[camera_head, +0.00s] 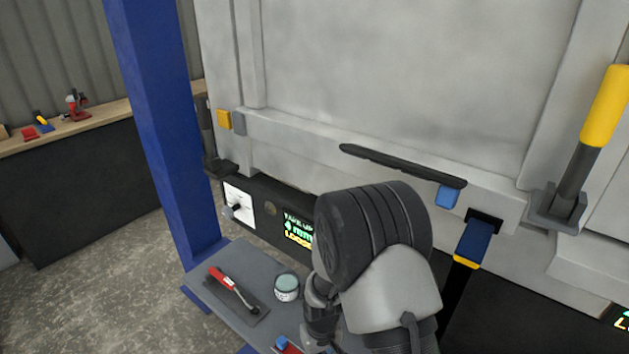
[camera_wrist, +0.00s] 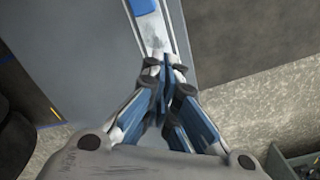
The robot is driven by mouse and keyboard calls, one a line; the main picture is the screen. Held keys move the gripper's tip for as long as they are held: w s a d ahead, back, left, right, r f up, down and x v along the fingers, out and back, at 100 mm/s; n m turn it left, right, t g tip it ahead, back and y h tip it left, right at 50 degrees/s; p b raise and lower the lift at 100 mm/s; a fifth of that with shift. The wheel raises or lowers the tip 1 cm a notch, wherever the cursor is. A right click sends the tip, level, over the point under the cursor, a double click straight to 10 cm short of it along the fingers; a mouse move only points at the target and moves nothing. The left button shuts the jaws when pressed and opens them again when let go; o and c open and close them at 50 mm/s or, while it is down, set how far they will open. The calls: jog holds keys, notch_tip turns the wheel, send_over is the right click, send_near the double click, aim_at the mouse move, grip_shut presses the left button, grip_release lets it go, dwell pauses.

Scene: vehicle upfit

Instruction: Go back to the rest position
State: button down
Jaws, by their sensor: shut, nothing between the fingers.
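My gripper (camera_wrist: 165,68) shows in the wrist view with its fingers together and nothing between them. Its fingertips point at a long pale and blue item (camera_wrist: 149,26) on a grey surface (camera_wrist: 85,50); I cannot tell whether they touch it. In the head view my arm fills the lower middle, and I cannot make out the fingertips there.
A grey shelf (camera_head: 213,288) holds a red-handled tool (camera_head: 232,287), a round tub (camera_head: 286,288) and a red and blue item (camera_head: 287,346) at the bottom edge. A blue post (camera_head: 165,130) stands left of the pale vehicle body (camera_head: 400,80). A bench (camera_head: 90,130) stands at far left.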

jog(key=s+d+r+m+t, duration=0.1)
jog(key=d+r, duration=0.2)
jog(key=r, duration=0.8)
jog(key=s+d+r+m+t, duration=0.1)
jog(key=d+r, duration=0.2)
jog(key=r, duration=0.8)
jog(key=s+d+r+m+t, duration=0.1)
jog(key=s+d+r, duration=0.2)
jog(key=s+r, duration=0.3)
jog(key=s+d+r+m+t, duration=0.1)
jog(key=s+d+r, duration=0.2)
jog(key=s+r, duration=0.4)
jog(key=s, duration=0.4)
jog(key=shift+s+d+t, duration=0.3)
jog(key=shift+s, duration=0.05)
jog(key=shift+w, duration=0.1)
